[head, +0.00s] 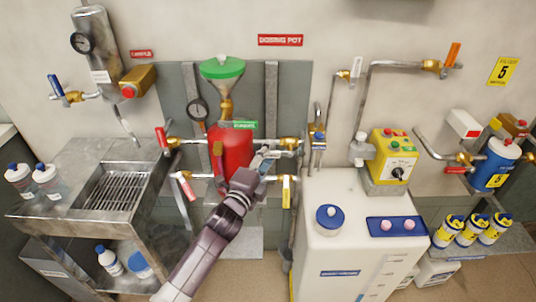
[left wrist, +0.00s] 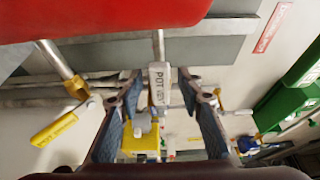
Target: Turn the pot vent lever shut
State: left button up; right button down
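The red dosing pot (head: 231,148) with a green funnel (head: 222,67) stands against the grey back panel. A pale lever marked "POT VENT" (left wrist: 159,84) shows in the left wrist view, between the two fingers of my left gripper (left wrist: 161,88). The fingers are apart, with a visible gap on each side of the lever. In the head view my left gripper (head: 263,166) is at the lower right side of the red pot and largely hides the lever there. My right gripper is in neither view.
Red-handled valves (head: 162,140) sit left of the pot; a yellow lever (head: 286,191) hangs to its right. A white tank (head: 335,250) stands close on the right, and a steel sink bench (head: 75,205) on the left. Pipes run close around my left gripper.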

pick_arm(q)
jog(key=shift+w, duration=0.1)
jog(key=shift+c, duration=0.4)
grip_shut()
